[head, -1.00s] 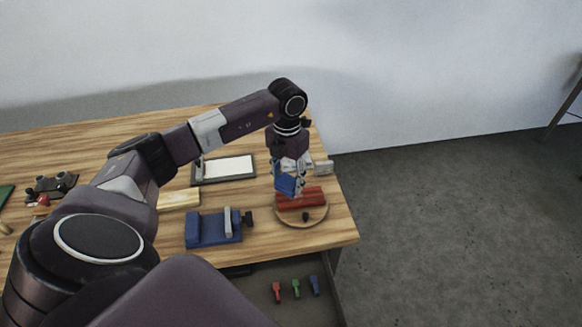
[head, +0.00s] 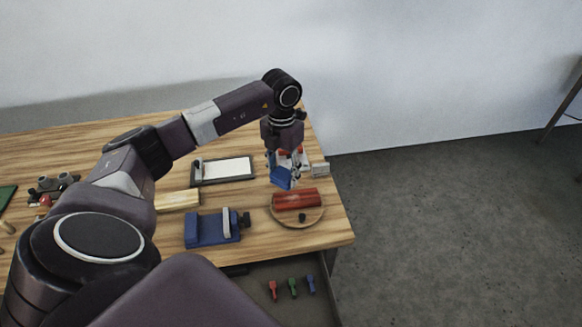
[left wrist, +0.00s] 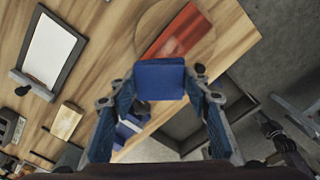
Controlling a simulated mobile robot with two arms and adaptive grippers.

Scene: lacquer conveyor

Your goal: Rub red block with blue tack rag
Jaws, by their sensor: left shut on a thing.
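The red block (head: 295,199) lies on a round wooden disc (head: 286,221) near the table's right end. It also shows at the top of the left wrist view (left wrist: 178,36). My left gripper (head: 284,172) is shut on the blue tack rag (head: 281,178), which looks like a folded blue pad. In the left wrist view the rag (left wrist: 159,80) sits between the fingertips. The rag is above and just behind the block, and seems apart from it.
A blue vise (head: 208,229) stands left of the disc. A framed white panel (head: 224,169) and a pale wood block (head: 177,200) lie further left. An open drawer (head: 262,301) below holds red, green and blue small items. A small grey block (head: 320,169) sits behind the disc.

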